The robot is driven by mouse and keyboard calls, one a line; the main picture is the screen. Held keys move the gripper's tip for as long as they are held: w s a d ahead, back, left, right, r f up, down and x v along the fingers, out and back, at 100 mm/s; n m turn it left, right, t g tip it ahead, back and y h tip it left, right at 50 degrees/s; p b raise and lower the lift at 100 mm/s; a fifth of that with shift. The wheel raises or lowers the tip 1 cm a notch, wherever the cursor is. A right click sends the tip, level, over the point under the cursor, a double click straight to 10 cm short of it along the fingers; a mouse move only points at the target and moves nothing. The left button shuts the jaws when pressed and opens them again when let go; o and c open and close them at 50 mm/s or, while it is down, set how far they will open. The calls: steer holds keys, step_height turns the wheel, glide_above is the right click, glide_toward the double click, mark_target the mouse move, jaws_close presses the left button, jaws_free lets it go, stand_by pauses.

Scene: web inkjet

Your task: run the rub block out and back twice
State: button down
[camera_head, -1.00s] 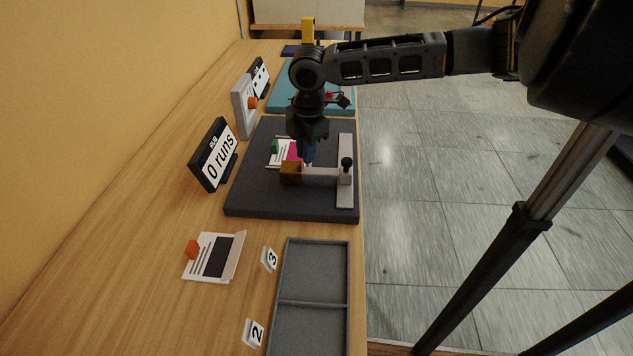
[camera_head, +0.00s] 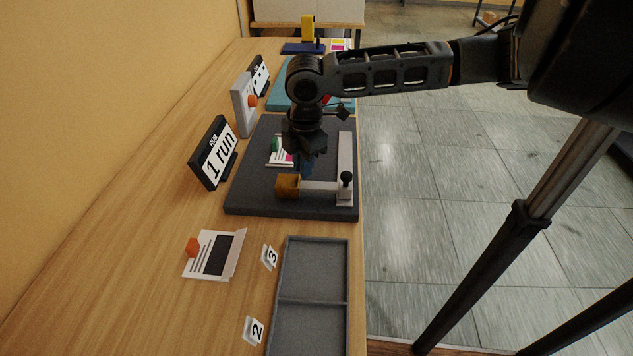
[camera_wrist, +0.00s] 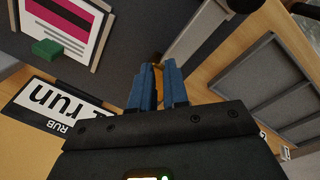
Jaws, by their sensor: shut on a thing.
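The rub block (camera_head: 287,186) is an orange-brown block on a pale bar that reaches to a slide with a black knob (camera_head: 346,180) on a light rail (camera_head: 345,150). My gripper (camera_head: 305,170) comes down from above with blue fingers, shut on the block. In the wrist view the fingers (camera_wrist: 157,88) have a sliver of the orange block (camera_wrist: 157,62) between and beyond their tips; most of it is hidden. The print card (camera_wrist: 68,22) with a magenta band lies beside the gripper under a green piece (camera_wrist: 47,49). The counter sign (camera_head: 216,155) reads "1 run".
A dark board (camera_head: 255,190) carries the rail and card. A grey upright box (camera_head: 243,105) stands behind the sign; a teal mat lies farther back.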

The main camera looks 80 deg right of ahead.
mark_target(309, 204)
steer(key=shift+g+y, duration=0.4)
steer(key=shift+y, duration=0.1)
steer(key=a+f, duration=0.1)
steer(key=s+a+f, duration=0.1)
steer(key=f, duration=0.1)
steer(key=a+f, duration=0.1)
steer(key=f, duration=0.1)
steer(key=shift+s+a+f, duration=0.1)
steer(key=shift+s+a, duration=0.1)
steer(key=shift+s, duration=0.2)
steer(key=shift+a, duration=0.1)
steer(key=c, duration=1.2)
jaws_free()
steer(key=shift+c, duration=0.2)
steer(key=shift+o, duration=0.9)
steer(key=shift+r, duration=0.6)
steer(key=shift+w+a+r, duration=0.1)
steer(key=shift+w+r, duration=0.1)
steer(key=shift+r, duration=0.55)
steer(key=shift+w+r, duration=0.2)
steer(key=shift+r, duration=1.2)
steer(key=r, duration=0.3)
steer(key=shift+s+d+p, duration=0.2)
steer(key=shift+d+p, duration=0.1)
